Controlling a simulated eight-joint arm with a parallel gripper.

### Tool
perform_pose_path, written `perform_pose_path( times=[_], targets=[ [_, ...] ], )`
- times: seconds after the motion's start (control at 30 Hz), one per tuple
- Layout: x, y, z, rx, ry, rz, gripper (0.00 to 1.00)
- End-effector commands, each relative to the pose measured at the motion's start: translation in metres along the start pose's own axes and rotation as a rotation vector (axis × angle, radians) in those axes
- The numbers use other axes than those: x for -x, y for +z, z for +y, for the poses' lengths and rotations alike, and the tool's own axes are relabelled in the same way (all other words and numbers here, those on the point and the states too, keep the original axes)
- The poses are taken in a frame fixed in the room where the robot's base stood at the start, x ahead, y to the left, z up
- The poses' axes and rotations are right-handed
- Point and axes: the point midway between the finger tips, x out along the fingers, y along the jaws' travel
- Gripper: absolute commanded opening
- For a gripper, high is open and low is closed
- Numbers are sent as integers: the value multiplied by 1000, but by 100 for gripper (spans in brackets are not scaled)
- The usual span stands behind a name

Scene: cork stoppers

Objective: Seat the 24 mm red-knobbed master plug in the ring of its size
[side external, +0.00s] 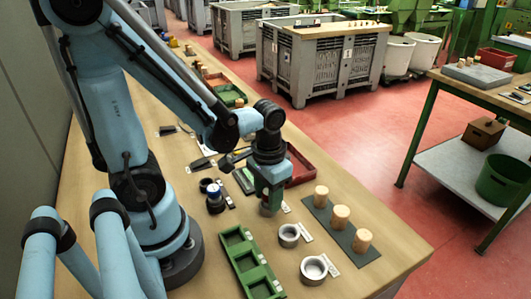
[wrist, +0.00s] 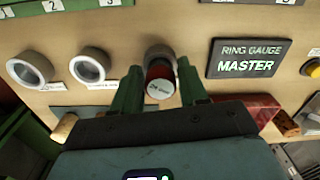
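The red-knobbed plug (wrist: 160,88) is between the two green fingers of my gripper (wrist: 159,70) in the wrist view, with a finger against each side of the knob. In the side view my gripper (side external: 268,198) points down and mostly hides the plug. A grey ring (wrist: 160,51) shows directly behind the plug; whether the plug is above it or in it cannot be told. A second grey ring (wrist: 107,64) and a wider third ring (wrist: 11,72) stand to the left, both empty. These two also show in the side view, the second ring (side external: 280,238) nearer my gripper than the third ring (side external: 304,272).
A green compartment tray (side external: 238,250) lies beside the rings. A dark mat (side external: 351,243) carries several cork stoppers. A red tray (side external: 300,170) is behind my gripper.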

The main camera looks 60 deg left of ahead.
Motion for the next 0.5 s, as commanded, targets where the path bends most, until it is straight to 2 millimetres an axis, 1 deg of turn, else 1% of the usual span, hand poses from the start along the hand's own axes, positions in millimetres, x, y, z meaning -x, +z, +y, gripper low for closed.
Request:
perform_pose_path(
  times=[0.03,0.1,0.5],
  targets=[
    [0,0,0,0,0,0,51],
    [0,0,0,0,0,0,62],
    [3,0,0,0,0,0,62]
  ],
)
